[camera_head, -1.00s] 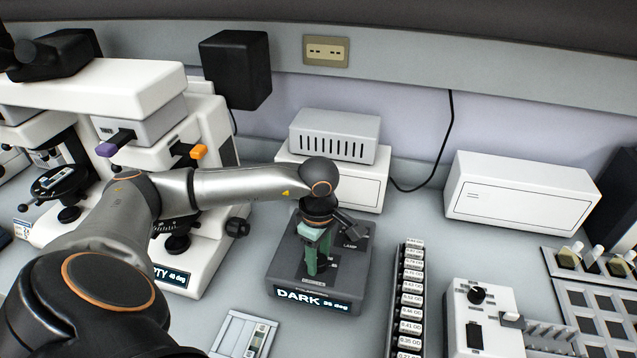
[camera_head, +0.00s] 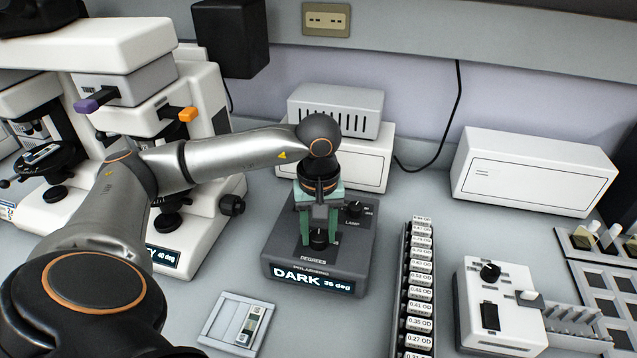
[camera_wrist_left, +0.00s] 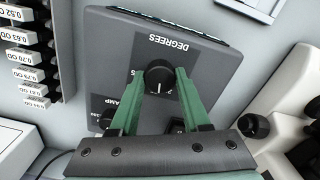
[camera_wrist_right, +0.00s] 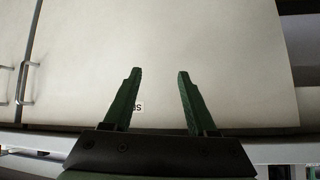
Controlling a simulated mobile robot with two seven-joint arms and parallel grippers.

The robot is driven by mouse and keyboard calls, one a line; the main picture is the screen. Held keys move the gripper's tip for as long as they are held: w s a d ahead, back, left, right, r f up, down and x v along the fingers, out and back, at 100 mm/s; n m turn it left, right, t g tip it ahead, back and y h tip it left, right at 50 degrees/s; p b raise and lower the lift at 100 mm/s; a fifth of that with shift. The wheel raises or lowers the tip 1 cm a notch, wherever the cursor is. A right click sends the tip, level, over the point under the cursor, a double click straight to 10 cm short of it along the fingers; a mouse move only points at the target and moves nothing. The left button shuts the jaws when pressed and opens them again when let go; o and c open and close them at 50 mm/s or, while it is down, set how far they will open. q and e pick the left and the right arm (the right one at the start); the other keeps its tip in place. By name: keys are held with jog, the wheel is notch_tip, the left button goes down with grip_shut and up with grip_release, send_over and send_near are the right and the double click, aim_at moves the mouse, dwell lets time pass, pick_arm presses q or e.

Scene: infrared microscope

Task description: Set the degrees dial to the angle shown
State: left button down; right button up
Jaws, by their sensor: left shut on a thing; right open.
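The grey polarizer box (camera_head: 360,262) stands mid-counter; its display (camera_head: 312,281) reads DARK and what looks like 35 deg. Its black degrees dial (camera_head: 318,239) is on the top face, near the DEGREES label. In the left wrist view the dial (camera_wrist_left: 159,77) has a white pointer mark. My left gripper (camera_head: 319,236) points down with its green fingers on either side of the dial, shut on it. My right gripper (camera_wrist_right: 155,72) shows only in its wrist view, open and empty before a pale panel.
The microscope (camera_head: 205,190) at left has a display (camera_head: 162,256) reading 40 deg. A lamp knob (camera_head: 354,209) sits behind the dial. A rack of OD-labelled blocks (camera_head: 420,290) stands to the right, a slide tray (camera_head: 237,322) in front. A white box with a knob (camera_head: 500,300) is farther right.

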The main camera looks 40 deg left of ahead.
pick_arm(q)
jog(key=shift+m+b, duration=0.35)
jog(key=shift+m, duration=0.65)
jog(key=shift+c, duration=1.8)
grip_release()
